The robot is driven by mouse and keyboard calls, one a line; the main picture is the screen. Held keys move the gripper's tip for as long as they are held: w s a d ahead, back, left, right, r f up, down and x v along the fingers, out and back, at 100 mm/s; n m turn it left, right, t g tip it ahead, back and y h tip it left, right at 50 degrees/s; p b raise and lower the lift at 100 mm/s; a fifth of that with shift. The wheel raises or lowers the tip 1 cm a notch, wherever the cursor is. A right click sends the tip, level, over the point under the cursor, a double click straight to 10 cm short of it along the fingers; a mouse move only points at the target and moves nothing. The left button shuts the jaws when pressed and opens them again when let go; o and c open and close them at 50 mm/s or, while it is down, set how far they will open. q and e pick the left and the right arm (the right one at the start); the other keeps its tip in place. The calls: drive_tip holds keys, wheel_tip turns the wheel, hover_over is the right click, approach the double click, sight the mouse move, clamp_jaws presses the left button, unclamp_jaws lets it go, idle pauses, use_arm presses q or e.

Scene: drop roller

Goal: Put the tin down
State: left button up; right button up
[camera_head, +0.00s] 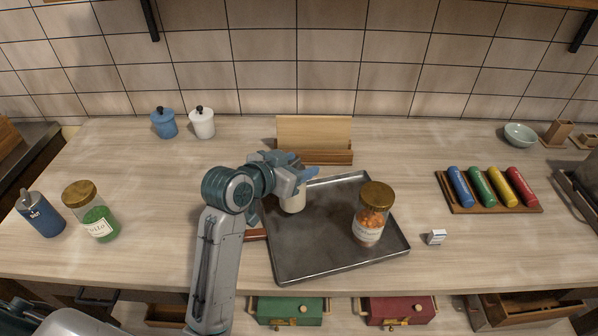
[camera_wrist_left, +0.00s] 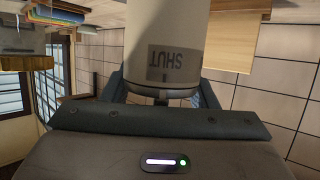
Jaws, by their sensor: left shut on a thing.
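My left gripper (camera_head: 300,178) is shut on a pale cream tin (camera_head: 293,204). The tin is at the left part of the dark metal tray (camera_head: 310,262); whether it touches the tray or hangs just above it I cannot tell. In the left wrist view the tin (camera_wrist_left: 168,35) fills the space between the fingers and shows a grey label with dark lettering. The gripper hides the tin's upper part in the head view.
A jar with a gold lid and orange contents (camera_head: 371,220) stands on the tray's right part. A small white box (camera_head: 436,237) lies right of the tray. A wooden holder (camera_head: 314,140) stands behind it. A rack of coloured rollers (camera_head: 487,190) is further right. The tray's front is clear.

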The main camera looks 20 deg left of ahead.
use_arm(q)
drive_tip(key=shift+w, duration=0.55)
drive_tip(key=shift+w+f, duration=0.15)
drive_tip(key=shift+f, duration=0.05)
wheel_tip(320, 180, down, 3)
drive_tip(key=shift+p, duration=0.5)
drive_tip(key=shift+f, duration=0.15)
use_arm(e)
drive_tip(key=shift+s+r, duration=0.55)
drive_tip(key=shift+s, duration=0.1)
use_arm(q)
drive_tip(key=shift+f, duration=0.1)
use_arm(e)
drive_tip(key=shift+w, duration=0.1)
use_arm(q)
drive_tip(key=o, duration=1.5)
drive_tip(key=shift+c, duration=0.2)
use_arm(e)
drive_tip(key=shift+a, duration=0.2)
